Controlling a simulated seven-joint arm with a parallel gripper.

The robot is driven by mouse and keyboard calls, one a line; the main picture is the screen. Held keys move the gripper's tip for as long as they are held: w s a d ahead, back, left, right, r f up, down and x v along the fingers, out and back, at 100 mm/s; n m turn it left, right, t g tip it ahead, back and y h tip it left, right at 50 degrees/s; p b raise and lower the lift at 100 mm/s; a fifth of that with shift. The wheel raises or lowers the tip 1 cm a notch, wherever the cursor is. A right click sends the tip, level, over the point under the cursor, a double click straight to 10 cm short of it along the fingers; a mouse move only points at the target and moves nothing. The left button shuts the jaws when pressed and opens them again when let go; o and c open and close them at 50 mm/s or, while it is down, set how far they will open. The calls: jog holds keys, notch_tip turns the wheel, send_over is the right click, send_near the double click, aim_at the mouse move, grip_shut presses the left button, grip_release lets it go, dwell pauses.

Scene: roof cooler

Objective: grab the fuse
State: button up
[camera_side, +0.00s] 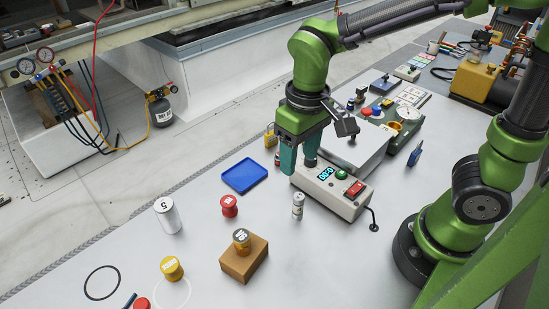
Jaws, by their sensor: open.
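A small pale cylinder with metal-looking ends (298,205), which looks like the fuse, stands upright on the light worktop in front of the grey meter box. My gripper (300,167) points down above the back left part of that box, behind and above the cylinder. Its two teal fingers are apart, with nothing seen between them. The cylinder is clear of the fingers and fully in sight.
The meter box (341,203) has a lit display and a red switch. Worktop right of the block is clear.

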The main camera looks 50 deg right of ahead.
send_near(298, 206)
jog(key=f, duration=0.4)
jog(key=w+f, duration=0.1)
jog(key=f, duration=0.1)
jog(key=shift+f, duration=0.25)
jog(key=f, duration=0.4)
jog(key=shift+d+f, duration=0.1)
jog(key=shift+d, duration=0.25)
jog(key=shift+f, duration=0.5)
grip_shut()
